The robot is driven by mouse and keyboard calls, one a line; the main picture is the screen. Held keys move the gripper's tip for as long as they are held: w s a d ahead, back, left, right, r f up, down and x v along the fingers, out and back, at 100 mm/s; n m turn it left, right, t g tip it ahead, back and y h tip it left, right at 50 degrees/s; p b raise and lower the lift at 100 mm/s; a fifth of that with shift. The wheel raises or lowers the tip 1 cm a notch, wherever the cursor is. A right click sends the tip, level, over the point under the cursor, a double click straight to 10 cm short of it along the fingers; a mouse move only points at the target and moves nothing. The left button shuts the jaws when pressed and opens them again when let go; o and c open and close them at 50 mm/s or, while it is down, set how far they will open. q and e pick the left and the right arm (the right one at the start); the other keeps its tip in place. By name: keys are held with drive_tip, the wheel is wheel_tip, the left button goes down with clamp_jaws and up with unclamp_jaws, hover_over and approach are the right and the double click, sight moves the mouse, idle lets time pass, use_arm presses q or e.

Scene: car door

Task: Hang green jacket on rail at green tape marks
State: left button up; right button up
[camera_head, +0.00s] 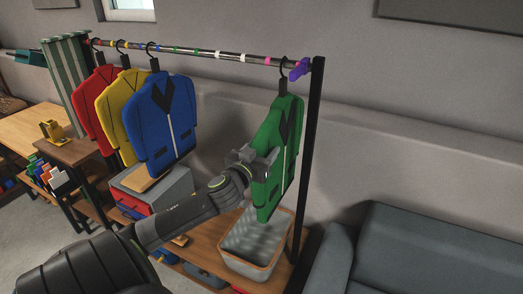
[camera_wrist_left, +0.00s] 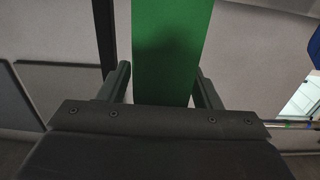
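The green jacket (camera_head: 276,160) hangs upright near the right end of the rail (camera_head: 215,54), its hanger hook at the rail close to a pink mark. Green tape marks (camera_head: 175,50) show on the rail right of the blue jacket. My left gripper (camera_head: 262,160) is at the left edge of the green jacket, at mid-height. In the left wrist view, the jacket's green edge (camera_wrist_left: 172,50) fills most of the space between the two fingers (camera_wrist_left: 162,85); whether they press on it is unclear. My right gripper is not in view.
Red (camera_head: 94,98), yellow (camera_head: 121,112) and blue (camera_head: 162,118) jackets hang left of the green tape. A purple clamp (camera_head: 299,69) sits near the rail's right post (camera_head: 309,150). A grey basket (camera_head: 254,246) stands below the green jacket. A sofa (camera_head: 430,255) is at right.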

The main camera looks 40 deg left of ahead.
use_arm(q)
drive_tip(key=shift+f, duration=0.1)
drive_tip(key=shift+s, duration=0.1)
drive_tip(key=shift+s+d, duration=0.1)
drive_tip(key=shift+s, duration=0.1)
drive_tip(key=v, duration=1.6)
drive_tip(key=shift+s+d, duration=0.25)
drive_tip(key=shift+s, duration=0.1)
